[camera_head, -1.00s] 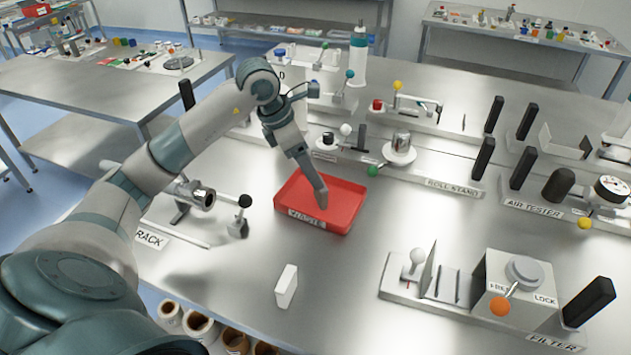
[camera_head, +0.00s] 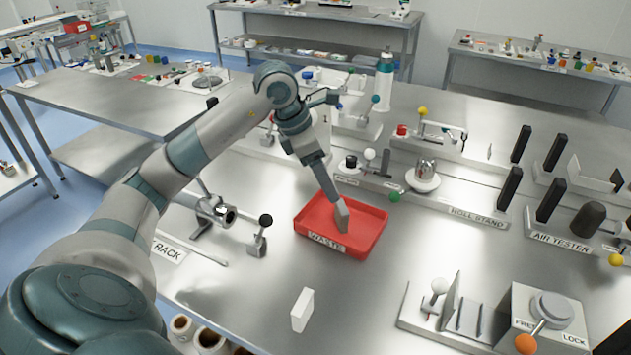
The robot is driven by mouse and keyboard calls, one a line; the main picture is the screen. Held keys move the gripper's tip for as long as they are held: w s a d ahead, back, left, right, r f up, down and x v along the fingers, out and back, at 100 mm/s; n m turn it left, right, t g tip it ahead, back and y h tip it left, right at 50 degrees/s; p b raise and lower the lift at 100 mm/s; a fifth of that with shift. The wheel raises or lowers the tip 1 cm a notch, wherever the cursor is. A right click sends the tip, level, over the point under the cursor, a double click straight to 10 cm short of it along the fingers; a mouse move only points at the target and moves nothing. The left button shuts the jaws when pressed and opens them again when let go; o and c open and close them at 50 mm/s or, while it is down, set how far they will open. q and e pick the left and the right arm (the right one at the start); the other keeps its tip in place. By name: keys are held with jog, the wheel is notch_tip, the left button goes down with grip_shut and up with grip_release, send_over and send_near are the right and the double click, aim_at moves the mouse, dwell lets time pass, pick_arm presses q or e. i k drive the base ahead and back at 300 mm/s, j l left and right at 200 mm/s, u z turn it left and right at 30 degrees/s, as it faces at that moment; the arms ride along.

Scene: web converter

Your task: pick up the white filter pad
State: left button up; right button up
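The white filter pad (camera_head: 302,310) appears to be the small white upright slab standing on the bare table near the front. My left gripper (camera_head: 342,218) points down over the red waste tray (camera_head: 312,248), behind and to the right of the pad and apart from it. Its fingers are seen edge-on, so I cannot tell whether they are open or shut. My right gripper is not in view.
The filter fixture (camera_head: 450,335) with its FREE/LOCK knob (camera_head: 551,309) stands right of the pad. The rack fixture (camera_head: 215,212) is at the left. The roll stand (camera_head: 460,212) and air tester (camera_head: 560,240) lie behind. Bare table surrounds the pad.

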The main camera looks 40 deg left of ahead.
aim_at(302, 310)
jog(key=k, duration=1.5)
